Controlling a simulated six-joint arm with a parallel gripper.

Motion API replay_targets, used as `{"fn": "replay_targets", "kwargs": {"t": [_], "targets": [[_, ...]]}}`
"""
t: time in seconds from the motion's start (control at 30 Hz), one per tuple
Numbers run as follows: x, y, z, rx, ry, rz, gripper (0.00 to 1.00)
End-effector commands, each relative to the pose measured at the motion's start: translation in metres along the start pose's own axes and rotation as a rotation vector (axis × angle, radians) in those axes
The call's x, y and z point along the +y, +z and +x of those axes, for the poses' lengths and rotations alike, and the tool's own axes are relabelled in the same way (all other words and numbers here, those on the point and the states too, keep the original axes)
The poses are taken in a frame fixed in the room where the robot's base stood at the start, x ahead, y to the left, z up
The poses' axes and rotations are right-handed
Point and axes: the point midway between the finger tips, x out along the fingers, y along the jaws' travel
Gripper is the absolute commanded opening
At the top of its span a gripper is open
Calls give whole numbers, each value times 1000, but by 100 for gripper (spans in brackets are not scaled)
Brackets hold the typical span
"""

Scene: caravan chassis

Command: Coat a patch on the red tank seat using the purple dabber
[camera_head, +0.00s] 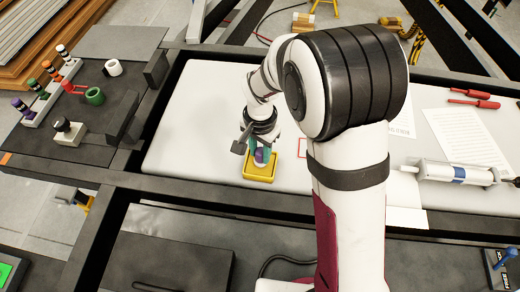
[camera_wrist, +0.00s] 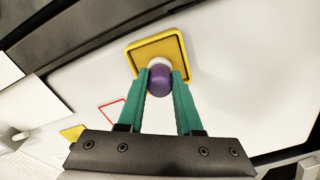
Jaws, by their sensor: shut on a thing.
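My gripper (camera_head: 261,154) has teal fingers shut on the purple dabber (camera_wrist: 159,80), whose rounded purple top shows between the fingertips in the wrist view. The dabber is over the yellow tray (camera_head: 247,177) on the white tank surface. Its lower end is hidden, so I cannot tell whether it touches the tray. The tray's rim also shows in the wrist view (camera_wrist: 181,50). The red tank seat is a red-outlined patch (camera_head: 303,148) just right of the tray, partly hidden by my arm; its red outline also shows in the wrist view (camera_wrist: 112,110).
A white rack (camera_head: 42,100) with several colour-banded items stands on the dark board at left, near a green ring (camera_head: 95,96) and a white ring (camera_head: 113,68). A white cartridge tool (camera_head: 450,173) and red-handled tools (camera_head: 473,99) lie at right. The tank surface left of the tray is clear.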

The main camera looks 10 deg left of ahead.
Motion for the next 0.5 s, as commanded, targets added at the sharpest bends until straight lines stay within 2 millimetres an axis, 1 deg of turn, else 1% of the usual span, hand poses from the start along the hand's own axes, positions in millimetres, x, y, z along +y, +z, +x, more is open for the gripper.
{"fn": "replay_targets", "kwargs": {"t": [0.5], "targets": [[0,0,3,1,0,0,0]]}}
